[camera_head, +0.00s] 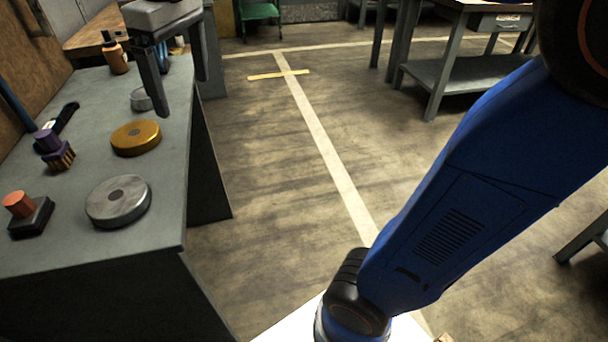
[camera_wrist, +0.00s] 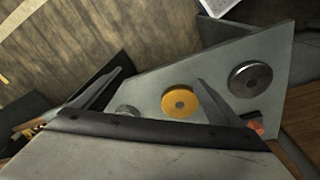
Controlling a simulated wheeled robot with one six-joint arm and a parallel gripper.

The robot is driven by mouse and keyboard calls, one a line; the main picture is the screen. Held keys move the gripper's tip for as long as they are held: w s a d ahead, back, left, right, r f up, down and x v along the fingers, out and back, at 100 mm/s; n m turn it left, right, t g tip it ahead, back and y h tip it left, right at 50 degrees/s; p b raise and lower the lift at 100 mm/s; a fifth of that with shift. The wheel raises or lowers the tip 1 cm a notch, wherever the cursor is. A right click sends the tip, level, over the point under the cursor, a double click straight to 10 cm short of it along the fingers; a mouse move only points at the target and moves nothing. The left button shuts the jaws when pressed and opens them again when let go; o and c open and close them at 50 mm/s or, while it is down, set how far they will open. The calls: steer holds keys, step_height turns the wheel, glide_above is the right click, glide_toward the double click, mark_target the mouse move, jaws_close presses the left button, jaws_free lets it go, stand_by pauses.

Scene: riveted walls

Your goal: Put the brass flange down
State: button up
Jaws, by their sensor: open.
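The brass flange (camera_head: 136,146), a flat golden disc with a small dark centre hole, lies flat on the grey workbench (camera_head: 170,192). It shows whole in the wrist view (camera_wrist: 172,102), between the fingers as seen there and nearer the right one. My gripper (camera_head: 181,97) is open and empty, above the bench and farther back than the flange in the head view. Its two fingers (camera_wrist: 158,76) are spread wide in the wrist view and appear apart from the flange.
A larger steel flange (camera_head: 118,212) lies in front of the brass one, and a small grey disc (camera_head: 139,103) behind it. A purple-handled brush (camera_head: 57,153), a black block with an orange knob (camera_head: 30,217) and an orange bottle (camera_head: 115,58) stand along the left. The bench's right edge is close.

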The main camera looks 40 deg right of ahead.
steer(key=s+d+f+m+t, duration=0.1)
steer(key=s+d+f+m, duration=0.2)
steer(key=s+d+f, duration=0.5)
steer(key=s+d+f+m+t, duration=0.2)
steer(key=s+d+f+m, duration=0.2)
steer(key=s+d+f, duration=0.4)
step_height(320, 180, down, 4)
steer(key=shift+s+f+m+t+h, duration=0.1)
steer(key=shift+s+m+t+h, duration=0.1)
steer(key=shift+m+t+h, duration=0.1)
